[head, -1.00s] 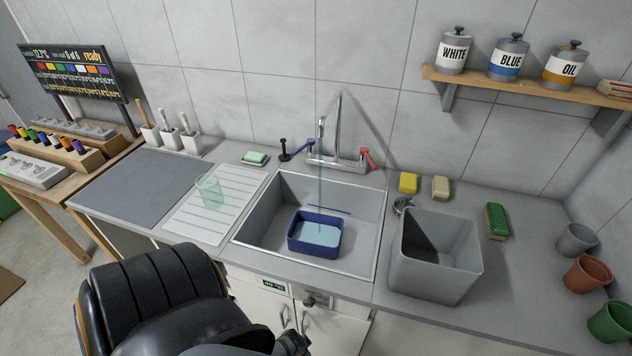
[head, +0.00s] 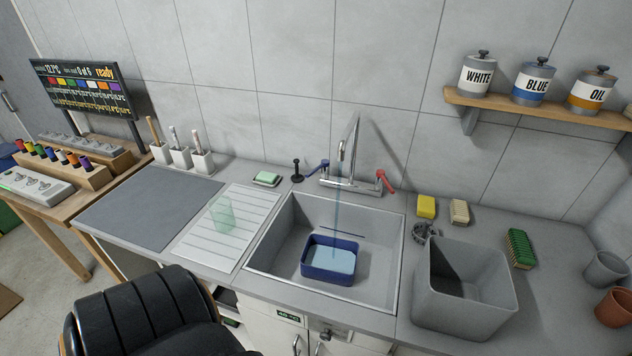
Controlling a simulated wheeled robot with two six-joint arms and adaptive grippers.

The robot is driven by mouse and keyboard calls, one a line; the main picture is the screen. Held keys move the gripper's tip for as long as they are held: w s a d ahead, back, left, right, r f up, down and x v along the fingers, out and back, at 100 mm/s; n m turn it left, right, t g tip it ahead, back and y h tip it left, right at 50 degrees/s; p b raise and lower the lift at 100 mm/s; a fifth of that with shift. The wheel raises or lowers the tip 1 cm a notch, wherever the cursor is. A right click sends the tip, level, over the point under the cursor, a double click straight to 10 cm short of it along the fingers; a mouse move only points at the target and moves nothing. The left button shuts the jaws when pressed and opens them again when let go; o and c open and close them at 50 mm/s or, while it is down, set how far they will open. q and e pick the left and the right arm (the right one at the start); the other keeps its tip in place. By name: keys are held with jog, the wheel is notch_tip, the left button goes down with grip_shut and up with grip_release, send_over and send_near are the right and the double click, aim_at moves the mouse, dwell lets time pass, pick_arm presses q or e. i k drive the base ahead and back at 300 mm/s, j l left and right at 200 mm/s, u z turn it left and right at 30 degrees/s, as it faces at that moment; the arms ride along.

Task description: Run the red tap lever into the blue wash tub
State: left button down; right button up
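The red tap lever (head: 385,181) is at the right end of the chrome mixer tap (head: 350,184) on the back wall side of the sink. A blue lever (head: 318,167) is at the tap's left end. A thin bluish stream (head: 337,205) falls from the spout into the blue wash tub (head: 328,276). The tub stands upright on the sink floor and holds pale blue water (head: 330,260). Neither of my grippers is in view, and nothing touches the levers or tub.
The sink (head: 260,272) has open room around the tub. A grey bin (head: 465,300) stands right of it, near yellow (head: 426,206) and beige (head: 459,211) sponges and a green brush (head: 519,248). A clear tumbler (head: 222,214) stands on the drainer (head: 210,248).

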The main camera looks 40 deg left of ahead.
aim_at(381, 172)
jog(key=i+u, duration=0.1)
jog(key=u, duration=0.8)
jog(key=k+l+u, duration=0.1)
jog(key=l+u, duration=0.3)
